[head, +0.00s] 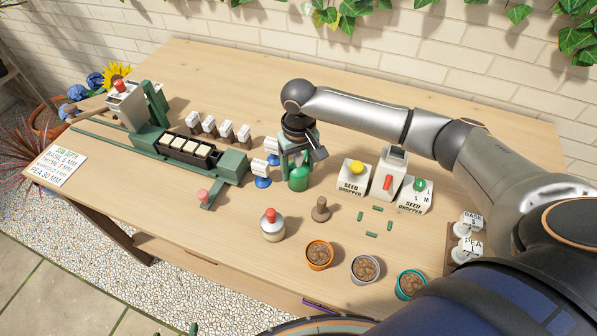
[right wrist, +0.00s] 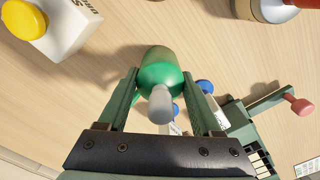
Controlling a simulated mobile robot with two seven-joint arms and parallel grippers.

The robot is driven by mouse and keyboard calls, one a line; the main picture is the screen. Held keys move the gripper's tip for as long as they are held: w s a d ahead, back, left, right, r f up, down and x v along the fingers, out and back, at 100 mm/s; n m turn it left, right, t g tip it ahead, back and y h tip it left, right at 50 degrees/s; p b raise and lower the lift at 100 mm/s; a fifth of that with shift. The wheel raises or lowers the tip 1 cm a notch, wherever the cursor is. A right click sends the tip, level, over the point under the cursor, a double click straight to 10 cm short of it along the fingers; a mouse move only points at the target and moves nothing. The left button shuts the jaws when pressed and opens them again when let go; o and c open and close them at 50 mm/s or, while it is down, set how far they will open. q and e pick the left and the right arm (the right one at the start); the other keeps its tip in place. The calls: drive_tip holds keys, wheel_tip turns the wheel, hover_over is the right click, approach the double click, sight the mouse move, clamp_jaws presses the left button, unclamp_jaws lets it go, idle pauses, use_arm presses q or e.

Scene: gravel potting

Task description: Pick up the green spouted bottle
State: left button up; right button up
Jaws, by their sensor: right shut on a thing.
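The green spouted bottle (head: 299,179) is upright on the wooden table, left of the seed droppers. In the right wrist view the bottle (right wrist: 160,75) sits between the fingers, its grey spout pointing toward the camera. My right gripper (head: 297,165) reaches down over it from above. The right gripper (right wrist: 162,88) is shut on the bottle, a finger on each side. I cannot tell whether the bottle's base touches the table. My left gripper is not in view.
The yellow-button seed dropper (head: 353,177) stands close on the right. Blue-based white tags (head: 263,176) stand close on the left, beside the green rail device (head: 231,168). A red-topped bottle (head: 272,226) and pots, including an orange one (head: 319,254), stand in front. The back of the table is clear.

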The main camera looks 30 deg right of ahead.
sight(297, 155)
clamp_jaws()
drive_tip(key=shift+r, duration=0.15)
drive_tip(key=shift+r, duration=0.2)
drive_tip(key=r, duration=0.3)
drive_tip(key=shift+s+a+r, duration=0.1)
drive_tip(key=shift+a, duration=0.15)
drive_tip(key=s+a+r, duration=0.4)
drive_tip(key=a, duration=0.1)
drive_tip(key=s+a+r, duration=0.5)
drive_tip(key=shift+r+p, duration=0.1)
drive_tip(key=shift+p, duration=0.3)
